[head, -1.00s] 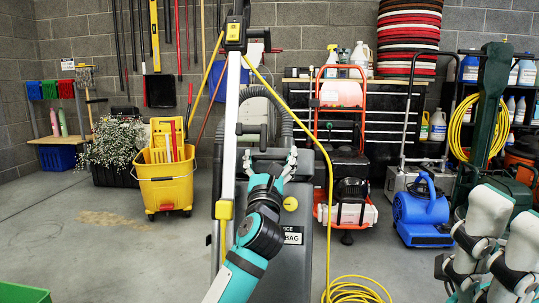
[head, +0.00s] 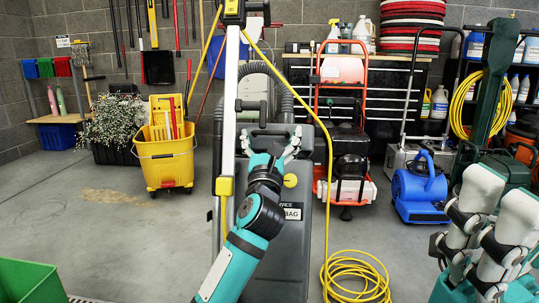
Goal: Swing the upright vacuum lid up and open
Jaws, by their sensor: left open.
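The upright vacuum has a grey body with a dark grey lid (head: 291,237) facing me, marked with a label ending in "BAG" and a round yellow spot. The lid looks closed against the body. My left gripper (head: 271,139) is open in front of the lid's upper part, its two fingers apart and pointing up towards the dark handle-like top. I cannot tell whether it touches the lid. My left arm hides the lid's left middle.
The vacuum's pale upright pole (head: 230,110) and yellow cord (head: 327,200) run beside the lid. A yellow mop bucket (head: 164,160) stands left, an orange-framed machine (head: 345,185) and blue blower (head: 419,190) right. A green bin (head: 28,280) is lower left.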

